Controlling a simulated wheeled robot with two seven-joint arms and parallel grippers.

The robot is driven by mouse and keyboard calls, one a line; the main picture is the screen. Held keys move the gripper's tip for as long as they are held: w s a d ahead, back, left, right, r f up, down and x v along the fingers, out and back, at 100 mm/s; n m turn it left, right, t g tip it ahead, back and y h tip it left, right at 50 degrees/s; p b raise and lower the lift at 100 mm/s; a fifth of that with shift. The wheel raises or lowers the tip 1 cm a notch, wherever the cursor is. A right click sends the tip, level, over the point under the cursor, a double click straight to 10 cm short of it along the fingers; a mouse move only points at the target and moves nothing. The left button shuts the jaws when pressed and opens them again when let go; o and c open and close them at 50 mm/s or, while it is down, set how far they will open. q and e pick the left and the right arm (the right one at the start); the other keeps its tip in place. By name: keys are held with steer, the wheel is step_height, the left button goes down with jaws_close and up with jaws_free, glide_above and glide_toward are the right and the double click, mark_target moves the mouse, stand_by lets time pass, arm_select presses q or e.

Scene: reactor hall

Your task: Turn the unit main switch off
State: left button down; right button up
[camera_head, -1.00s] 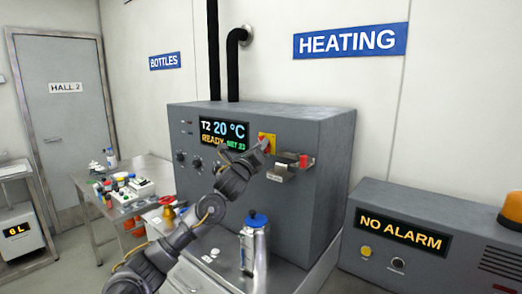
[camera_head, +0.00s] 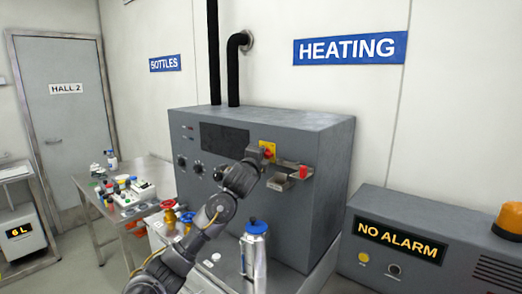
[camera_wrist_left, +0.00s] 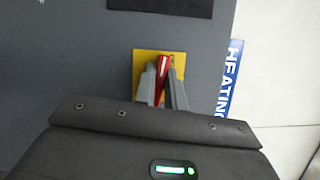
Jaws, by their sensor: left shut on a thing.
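The unit main switch (camera_head: 267,151) is a red handle on a yellow plate, on the front of the grey heating unit (camera_head: 325,145). In the left wrist view the red handle (camera_wrist_left: 163,72) stands between the fingers, in front of the yellow plate (camera_wrist_left: 140,68). My left gripper (camera_head: 258,154) is shut on the handle; it also shows in the left wrist view (camera_wrist_left: 161,85). The unit's display (camera_head: 225,140) is dark. My right gripper is not in view.
A metal bracket with a red part (camera_head: 303,172) sits right of the switch. A silver bottle with a blue cap (camera_head: 254,250) stands in front of the unit. Red and blue valve handles (camera_head: 168,205) are at the left. The alarm box (camera_head: 400,240) reads NO ALARM.

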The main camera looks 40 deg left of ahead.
arm_select(q)
steer(key=shift+n+g+p, duration=0.3)
steer(key=shift+n+p, duration=0.45)
steer(key=shift+n, duration=0.05)
steer(key=c, duration=1.5)
jaws_free()
steer(key=shift+o, duration=0.2)
steer(key=b+v, duration=0.1)
steer(key=v, duration=0.9)
steer(key=shift+s+b, duration=0.3)
steer(key=shift+s, duration=0.1)
